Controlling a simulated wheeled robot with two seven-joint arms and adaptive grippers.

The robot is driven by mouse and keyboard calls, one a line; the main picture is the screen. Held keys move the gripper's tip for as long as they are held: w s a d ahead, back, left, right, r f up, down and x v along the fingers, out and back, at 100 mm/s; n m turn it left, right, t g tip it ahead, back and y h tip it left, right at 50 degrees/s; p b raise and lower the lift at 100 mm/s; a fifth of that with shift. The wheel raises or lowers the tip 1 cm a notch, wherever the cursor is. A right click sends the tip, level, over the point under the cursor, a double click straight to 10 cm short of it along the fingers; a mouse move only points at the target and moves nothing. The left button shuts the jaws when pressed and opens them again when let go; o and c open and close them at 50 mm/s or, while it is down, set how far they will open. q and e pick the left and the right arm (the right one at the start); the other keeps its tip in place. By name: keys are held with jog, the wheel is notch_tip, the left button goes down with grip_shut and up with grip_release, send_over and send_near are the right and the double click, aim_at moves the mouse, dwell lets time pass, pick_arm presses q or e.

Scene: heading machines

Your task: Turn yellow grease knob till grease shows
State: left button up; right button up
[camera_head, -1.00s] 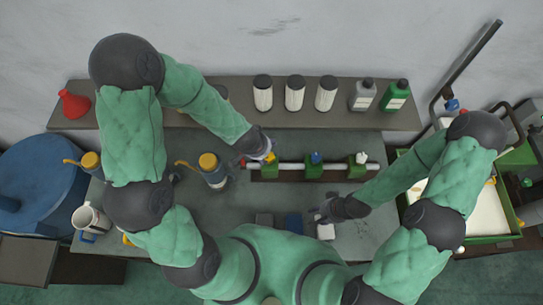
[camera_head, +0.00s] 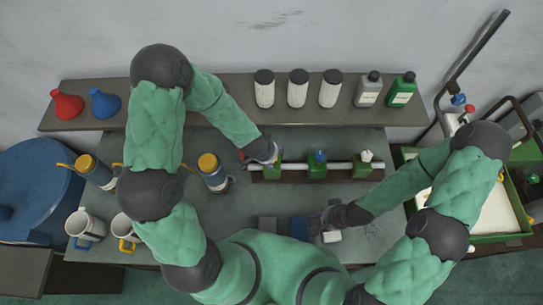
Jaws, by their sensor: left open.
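A rail (camera_head: 338,166) with several green blocks lies across the middle of the bench. The middle block carries a blue knob (camera_head: 319,155) and the right block a white knob (camera_head: 366,155). My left gripper (camera_head: 272,156) is over the left green block (camera_head: 272,172), and its jaws are open. The yellow knob on that block is hidden by this gripper, so I cannot tell whether they touch. No grease can be made out. My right gripper (camera_head: 325,224) is low at the bench front, beside a white block (camera_head: 332,237); its fingers are too small to read.
A shelf (camera_head: 222,92) behind holds a red funnel (camera_head: 66,104), a blue funnel (camera_head: 105,103), white cylinders and two bottles. Yellow-capped grease cans (camera_head: 211,172) and mugs (camera_head: 85,228) stand left. A green tray (camera_head: 508,237) is at right.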

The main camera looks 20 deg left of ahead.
pick_arm(q)
jog(key=shift+a+f, duration=0.1)
jog(key=shift+c, duration=0.3)
jog(key=c, duration=1)
